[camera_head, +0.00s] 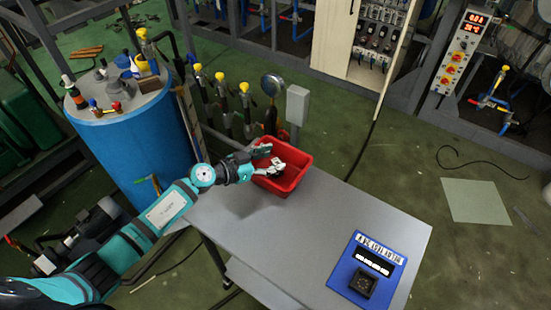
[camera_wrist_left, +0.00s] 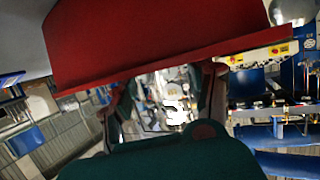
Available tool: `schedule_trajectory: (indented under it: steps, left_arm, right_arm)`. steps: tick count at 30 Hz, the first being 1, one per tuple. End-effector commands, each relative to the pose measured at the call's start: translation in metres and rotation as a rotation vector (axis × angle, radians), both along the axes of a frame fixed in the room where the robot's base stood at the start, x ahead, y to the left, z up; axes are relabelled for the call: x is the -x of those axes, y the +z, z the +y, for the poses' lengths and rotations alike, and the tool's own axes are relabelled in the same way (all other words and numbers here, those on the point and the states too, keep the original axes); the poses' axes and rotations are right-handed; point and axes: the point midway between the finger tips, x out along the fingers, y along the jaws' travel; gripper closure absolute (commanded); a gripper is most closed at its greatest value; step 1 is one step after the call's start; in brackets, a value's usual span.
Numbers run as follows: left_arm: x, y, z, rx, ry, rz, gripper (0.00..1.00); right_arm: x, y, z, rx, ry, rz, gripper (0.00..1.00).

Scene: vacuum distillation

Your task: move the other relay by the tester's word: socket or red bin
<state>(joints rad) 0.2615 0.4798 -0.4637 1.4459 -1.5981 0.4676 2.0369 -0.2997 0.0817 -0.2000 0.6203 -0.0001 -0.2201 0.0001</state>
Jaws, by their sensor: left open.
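The red bin (camera_head: 296,175) stands at the far left corner of the grey table. My left gripper (camera_head: 272,162) is open and sits over the bin's opening. The left wrist view shows its two fingers apart (camera_wrist_left: 165,108), with the bin's red wall (camera_wrist_left: 160,40) across the top. A pale patch shows between the fingers; I cannot tell whether it is a relay or background. The blue tester (camera_head: 346,286) lies at the table's near right, with a lit white display (camera_head: 375,262) too small to read and a black block (camera_head: 363,284) on it. My right gripper is not in view.
The grey table (camera_head: 300,225) is clear between bin and tester. An open white cabinet (camera_head: 335,40) with rows of relay-like modules (camera_head: 382,30) stands at the back. A blue barrel (camera_head: 140,140) stands left of the table, and yellow-topped valves (camera_head: 222,80) rise behind the bin.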

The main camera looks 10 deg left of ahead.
Motion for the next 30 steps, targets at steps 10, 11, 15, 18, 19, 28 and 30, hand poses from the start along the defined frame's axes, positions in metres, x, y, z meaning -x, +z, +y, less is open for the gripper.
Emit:
schedule_trajectory:
  steps: [10, 11, 15, 18, 19, 28, 30]
  left_arm:
    - [0.054, 0.023, 0.049, -0.002, -0.002, 0.003, 0.44]
    - [0.057, 0.024, 0.053, -0.002, -0.001, 0.004, 0.44]
    - [0.067, 0.029, 0.062, 0.0, -0.001, 0.001, 0.44]
    - [0.07, 0.031, 0.065, 0.001, -0.001, 0.001, 0.44]
    - [0.07, 0.032, 0.065, 0.001, -0.001, 0.001, 0.44]
    - [0.07, 0.032, 0.065, 0.001, -0.001, 0.001, 0.44]
    - [0.07, 0.032, 0.065, 0.001, -0.001, 0.001, 0.44]
  right_arm:
    - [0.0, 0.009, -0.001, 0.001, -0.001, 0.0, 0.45]
    - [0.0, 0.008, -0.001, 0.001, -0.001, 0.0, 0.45]
    - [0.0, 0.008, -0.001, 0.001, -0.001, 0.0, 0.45]
    - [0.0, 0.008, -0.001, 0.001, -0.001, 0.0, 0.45]
    - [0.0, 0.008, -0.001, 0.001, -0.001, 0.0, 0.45]
    - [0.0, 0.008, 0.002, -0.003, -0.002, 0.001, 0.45]
    - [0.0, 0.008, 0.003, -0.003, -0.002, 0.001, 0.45]
